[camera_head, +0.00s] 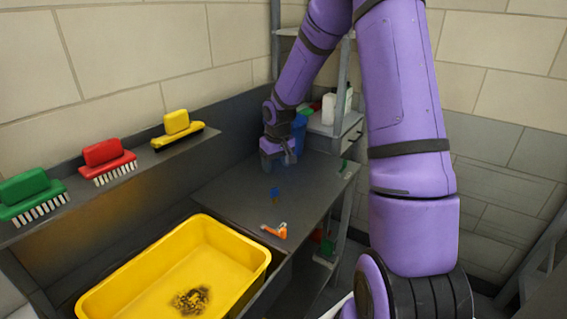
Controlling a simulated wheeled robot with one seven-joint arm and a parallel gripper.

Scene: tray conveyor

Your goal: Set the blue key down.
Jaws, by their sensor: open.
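The blue key (275,191) is a small blue shape on the dark grey tabletop (235,205), a little in front of my gripper. My gripper (281,164) is above the far part of the tabletop, near the back wall panel, pointing down. It is open and apart from the blue key. The fingers are small in this view and nothing shows between them.
An orange object (275,231) lies near the front edge. A yellow tray (258,262) stands at the front left. Green (30,192), red (106,158) and yellow (177,125) brushes line the ledge. A white bottle (328,109) stands beyond my gripper.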

